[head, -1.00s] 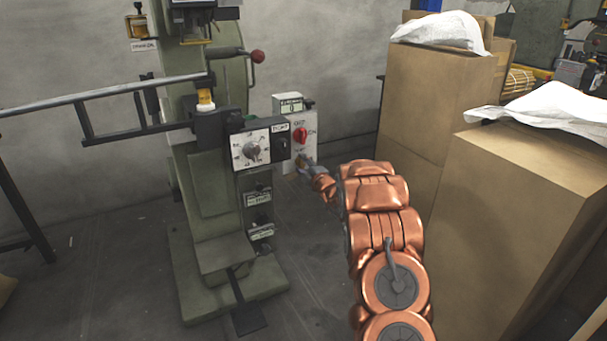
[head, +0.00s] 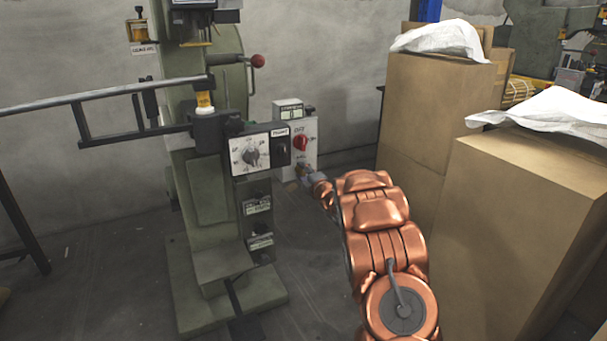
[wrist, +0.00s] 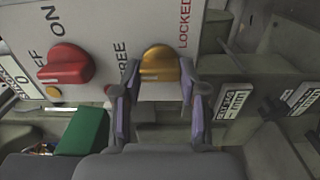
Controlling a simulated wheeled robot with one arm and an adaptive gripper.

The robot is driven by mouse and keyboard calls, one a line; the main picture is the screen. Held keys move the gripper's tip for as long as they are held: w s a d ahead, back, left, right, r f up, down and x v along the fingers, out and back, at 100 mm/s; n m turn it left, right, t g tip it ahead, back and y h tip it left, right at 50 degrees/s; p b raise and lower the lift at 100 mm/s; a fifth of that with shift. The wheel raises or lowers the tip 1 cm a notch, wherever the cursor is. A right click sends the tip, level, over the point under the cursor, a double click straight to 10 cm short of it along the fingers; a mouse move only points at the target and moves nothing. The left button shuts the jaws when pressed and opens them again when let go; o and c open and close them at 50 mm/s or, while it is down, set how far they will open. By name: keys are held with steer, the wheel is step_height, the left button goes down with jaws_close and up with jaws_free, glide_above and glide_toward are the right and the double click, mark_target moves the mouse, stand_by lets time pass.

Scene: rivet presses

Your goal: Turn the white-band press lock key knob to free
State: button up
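The yellow lock key knob (wrist: 160,64) sits on a white panel (wrist: 115,20) in the wrist view, between the printed words FREE on its left and LOCKED on its upper right. My gripper (wrist: 158,78) is open, with one finger on each side of the knob. The fingertips are close to it, and I cannot tell whether either touches. In the head view my gripper (head: 305,172) is at the lower part of the white control box (head: 310,130), and the knob is mostly hidden there. The green press (head: 210,185) stands behind and left.
A red ON/OFF knob (wrist: 65,65) is left of the yellow one; it also shows in the head view (head: 300,142). A green block (wrist: 82,132) is below it. A dial panel (head: 250,154) stands left of the box. Tall cardboard boxes (head: 520,205) are close on the right.

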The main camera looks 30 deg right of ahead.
steer(key=o, duration=0.5)
steer(key=shift+c, duration=0.2)
steer(key=shift+s, duration=0.1)
steer(key=s+a, duration=0.1)
steer(key=s, duration=1)
steer(key=shift+s, duration=0.4)
